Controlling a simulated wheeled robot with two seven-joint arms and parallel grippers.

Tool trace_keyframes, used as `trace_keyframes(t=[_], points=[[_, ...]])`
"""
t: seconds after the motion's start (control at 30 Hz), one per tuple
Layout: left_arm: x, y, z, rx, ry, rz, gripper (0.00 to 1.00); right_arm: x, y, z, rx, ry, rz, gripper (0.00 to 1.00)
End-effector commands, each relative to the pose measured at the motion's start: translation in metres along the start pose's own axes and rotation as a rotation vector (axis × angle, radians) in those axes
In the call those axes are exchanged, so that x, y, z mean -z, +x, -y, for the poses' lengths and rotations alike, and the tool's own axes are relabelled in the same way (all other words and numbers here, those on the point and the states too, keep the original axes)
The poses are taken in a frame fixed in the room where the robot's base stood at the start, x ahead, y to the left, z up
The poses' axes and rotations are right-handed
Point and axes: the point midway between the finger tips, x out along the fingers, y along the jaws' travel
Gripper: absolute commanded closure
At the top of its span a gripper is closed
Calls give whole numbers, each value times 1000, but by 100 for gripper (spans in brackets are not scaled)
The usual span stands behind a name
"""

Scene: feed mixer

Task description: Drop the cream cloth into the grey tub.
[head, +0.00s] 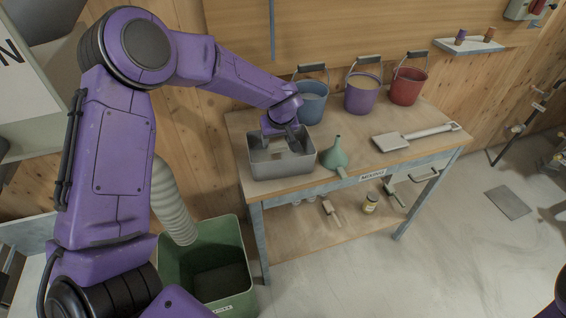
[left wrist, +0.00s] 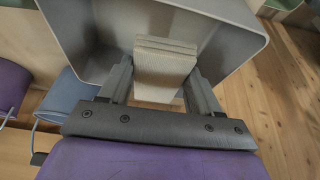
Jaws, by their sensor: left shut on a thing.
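The grey tub (head: 283,167) stands at the left end of the workbench, and its open inside also shows in the left wrist view (left wrist: 85,32). My left gripper (head: 284,142) is over the tub's opening with its fingers pointing down. In the left wrist view the fingers (left wrist: 162,84) are shut on the folded cream cloth (left wrist: 165,62), which shows against the tub's inside. I cannot tell whether the cloth touches the tub's floor. My right gripper is not in view.
A blue bucket (head: 311,107), a purple bucket (head: 361,98) and a red bucket (head: 407,91) stand along the bench's back. A green funnel (head: 334,154) is just right of the tub, and a scoop (head: 392,142) lies farther right. A green bin (head: 238,270) stands below left.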

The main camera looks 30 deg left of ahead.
Motion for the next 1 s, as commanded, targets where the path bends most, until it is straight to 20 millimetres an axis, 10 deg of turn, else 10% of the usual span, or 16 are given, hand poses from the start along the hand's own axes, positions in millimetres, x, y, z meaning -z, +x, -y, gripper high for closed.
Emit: trace_keyframes(t=[0.27,0.3,0.4,0.73,1.0], points=[[0,0,0,-1,0,0,67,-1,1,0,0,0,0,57],[0,0,0,-1,0,0,34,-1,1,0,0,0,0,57],[0,0,-1,-1,0,0,7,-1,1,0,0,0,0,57],[0,-5,-1,-2,0,0,7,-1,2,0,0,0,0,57],[0,-64,-2,-5,-2,-1,7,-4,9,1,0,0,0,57]])
